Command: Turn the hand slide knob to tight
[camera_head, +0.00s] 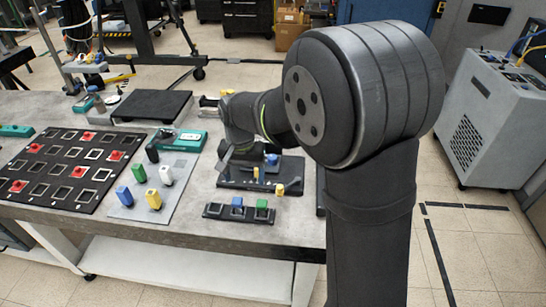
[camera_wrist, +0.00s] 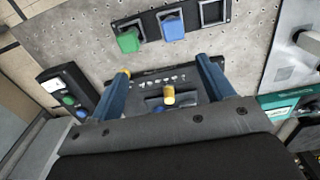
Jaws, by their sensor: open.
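A black fixture (camera_head: 235,182) stands on the table in the head view, with a blue part (camera_head: 272,159) on top and two small yellow pieces. One yellow knob (camera_head: 256,172) stands on it, and another yellow piece (camera_head: 279,190) is at its front right edge. In the wrist view a yellow knob (camera_wrist: 168,96) rises from the dark panel between the spread fingers of my gripper (camera_wrist: 162,72), apart from both. A yellow tip (camera_wrist: 125,72) shows by the left finger. My gripper is open and empty above the fixture. I cannot tell which piece is the slide knob.
A black tray (camera_head: 213,211) with blue and green blocks lies in front of the fixture. A grey mat (camera_head: 130,211) with coloured blocks and a black slotted board (camera_head: 55,197) lie left. A dark box with buttons (camera_wrist: 67,88) is beside the fixture.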

